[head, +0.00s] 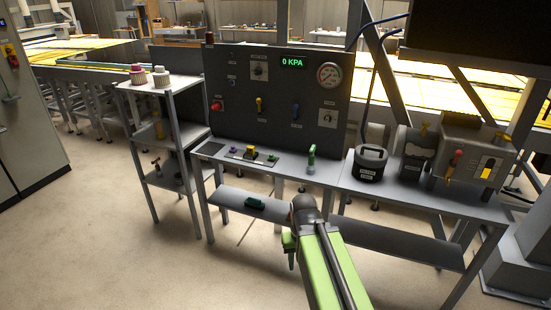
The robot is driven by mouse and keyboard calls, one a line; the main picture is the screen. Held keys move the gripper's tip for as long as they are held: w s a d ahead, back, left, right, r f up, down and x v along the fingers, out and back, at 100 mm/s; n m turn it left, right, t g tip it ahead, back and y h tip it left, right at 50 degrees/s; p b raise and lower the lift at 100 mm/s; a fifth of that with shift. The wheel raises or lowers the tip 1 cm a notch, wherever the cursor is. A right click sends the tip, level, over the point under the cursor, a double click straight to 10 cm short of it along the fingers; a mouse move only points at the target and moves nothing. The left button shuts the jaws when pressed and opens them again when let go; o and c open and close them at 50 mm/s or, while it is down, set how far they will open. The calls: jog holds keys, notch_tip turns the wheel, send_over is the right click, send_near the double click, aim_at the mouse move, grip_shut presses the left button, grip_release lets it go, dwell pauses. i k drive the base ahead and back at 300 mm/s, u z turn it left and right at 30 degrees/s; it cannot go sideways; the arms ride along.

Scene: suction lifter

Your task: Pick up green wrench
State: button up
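A small green upright tool (311,158) stands at the back of the grey workbench, in front of the dark control panel; it may be the green wrench, but its shape is too small to be sure. A small low green piece (272,157) lies to its left on the same bench top. A dark green object (255,203) sits on the lower shelf. My green arm reaches up from the bottom of the picture, in front of the bench. My gripper (291,262) seems to point down at the arm's far end, apart from these green things. Its fingers cannot be made out.
The control panel (245,130) reads 0 KPA. A black canister (370,163) and a grey machine (474,150) stand on the bench (320,180) at right. A shelf rack (180,90) with two knobbed parts stands at left. The floor (110,230) at front left is clear.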

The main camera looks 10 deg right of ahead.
aim_at(311, 169)
jog(key=u, duration=0.15)
jog(key=i, duration=1.45)
jog(key=u, duration=0.35)
jog(key=i, duration=0.7)
jog(key=u, duration=0.25)
jog(key=k, duration=0.9)
jog(key=u, duration=0.2)
jog(key=i, duration=0.95)
jog(key=z, duration=0.15)
